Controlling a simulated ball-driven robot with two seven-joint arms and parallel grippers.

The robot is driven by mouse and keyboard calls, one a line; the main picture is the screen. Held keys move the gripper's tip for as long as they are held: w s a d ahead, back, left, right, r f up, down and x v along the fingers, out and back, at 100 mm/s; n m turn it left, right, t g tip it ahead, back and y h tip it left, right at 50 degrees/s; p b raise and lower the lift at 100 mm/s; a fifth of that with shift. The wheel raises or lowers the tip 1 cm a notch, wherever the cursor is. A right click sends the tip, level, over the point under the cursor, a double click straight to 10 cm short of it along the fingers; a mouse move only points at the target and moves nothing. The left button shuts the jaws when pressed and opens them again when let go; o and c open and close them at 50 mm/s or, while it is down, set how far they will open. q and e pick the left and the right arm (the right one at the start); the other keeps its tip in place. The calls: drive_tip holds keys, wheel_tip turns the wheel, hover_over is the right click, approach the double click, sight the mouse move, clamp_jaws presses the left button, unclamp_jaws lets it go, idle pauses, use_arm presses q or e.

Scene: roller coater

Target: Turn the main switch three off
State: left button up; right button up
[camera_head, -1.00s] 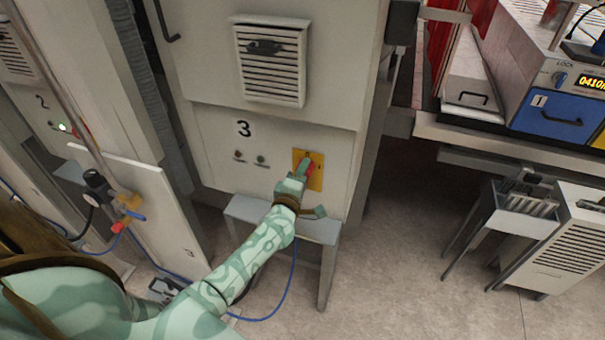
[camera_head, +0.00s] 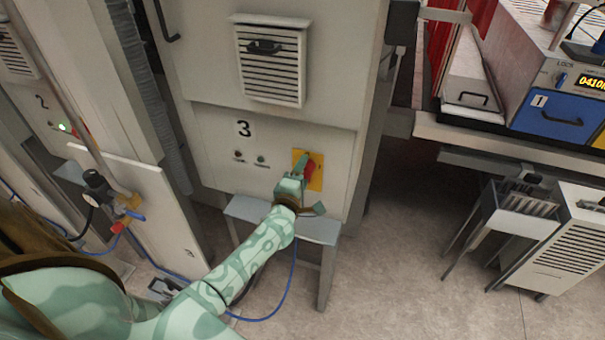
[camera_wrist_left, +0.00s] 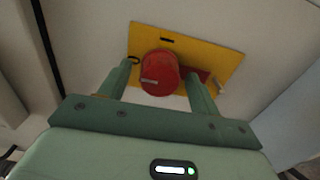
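The main switch of panel 3 is a red rotary knob (camera_head: 309,172) on a yellow plate (camera_head: 316,184), low on the right of the grey cabinet front. In the left wrist view the round red knob (camera_wrist_left: 160,74) stands out from the yellow plate (camera_wrist_left: 218,56). My left gripper (camera_head: 299,170) is at the switch. In the left wrist view its two fingers (camera_wrist_left: 158,78) are apart, one on each side of the knob, with gaps beside its round face. A red part of the handle reaches behind the right finger. My right gripper is not in view.
Cabinet 3 (camera_head: 215,135) has a vent (camera_head: 270,65) above and two small indicators left of the switch. A small grey ledge (camera_head: 318,229) is below. A hose and valve (camera_head: 105,190) stand left. Open floor (camera_head: 400,270) lies right.

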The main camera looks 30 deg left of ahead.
use_arm(q)
drive_tip(key=v, duration=1.6)
drive_tip(key=shift+s, duration=0.2)
drive_tip(key=shift+f, duration=0.1)
